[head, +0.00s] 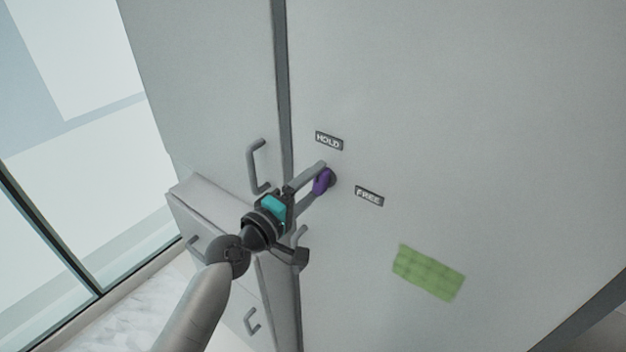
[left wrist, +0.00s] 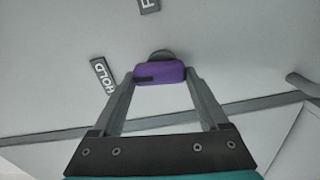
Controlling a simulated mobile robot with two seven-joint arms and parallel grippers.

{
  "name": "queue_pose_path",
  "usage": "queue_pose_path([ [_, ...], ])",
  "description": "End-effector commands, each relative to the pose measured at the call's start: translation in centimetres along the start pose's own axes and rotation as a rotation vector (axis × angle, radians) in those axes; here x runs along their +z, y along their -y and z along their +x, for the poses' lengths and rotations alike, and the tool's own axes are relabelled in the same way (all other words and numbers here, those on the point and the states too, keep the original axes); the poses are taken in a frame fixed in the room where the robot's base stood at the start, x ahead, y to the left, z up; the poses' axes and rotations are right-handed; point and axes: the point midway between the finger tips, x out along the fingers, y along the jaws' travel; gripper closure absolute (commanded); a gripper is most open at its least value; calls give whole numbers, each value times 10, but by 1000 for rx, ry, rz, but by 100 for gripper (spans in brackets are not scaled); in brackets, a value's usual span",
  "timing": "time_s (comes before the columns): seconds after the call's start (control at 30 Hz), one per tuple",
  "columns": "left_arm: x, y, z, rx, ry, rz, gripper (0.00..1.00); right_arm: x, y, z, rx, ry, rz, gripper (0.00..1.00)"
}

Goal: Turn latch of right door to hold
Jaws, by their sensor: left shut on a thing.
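The purple latch (head: 322,182) sits on the right door (head: 480,110), near its left edge. The HOLD label (head: 328,140) is above the latch and the FREE label (head: 369,196) is to its right. My left gripper (head: 320,180) is at the latch, its fingers on either side of it. In the left wrist view the purple latch (left wrist: 160,73) lies between the two fingertips, with its round grey base behind it. A dark mark shows on the latch's left part. The HOLD label (left wrist: 103,76) is to the left there. My right gripper is not in view.
A grey handle (head: 257,166) stands out from the left door (head: 205,80), close to my gripper. A low drawer cabinet (head: 215,225) is beside my left arm. A green patch (head: 428,272) is on the right door. A glass window is at far left.

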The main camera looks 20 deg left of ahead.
Motion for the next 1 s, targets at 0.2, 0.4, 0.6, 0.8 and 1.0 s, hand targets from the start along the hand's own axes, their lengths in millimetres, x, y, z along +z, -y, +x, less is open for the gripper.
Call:
queue_pose_path([
  [0.2, -1, 0, 0, 1, -2, -97, 78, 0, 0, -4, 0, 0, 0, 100],
  [0.4, -1, 0, 0, 1, -2, -137, 78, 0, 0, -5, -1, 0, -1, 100],
  [0.6, -1, 1, 0, 2, -2, -148, 78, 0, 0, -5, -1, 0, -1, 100],
  [0.8, -1, 1, 0, 2, -2, -149, 78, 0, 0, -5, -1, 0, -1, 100],
  [1.0, -1, 1, 0, 1, -2, -148, 7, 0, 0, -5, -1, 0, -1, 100],
])
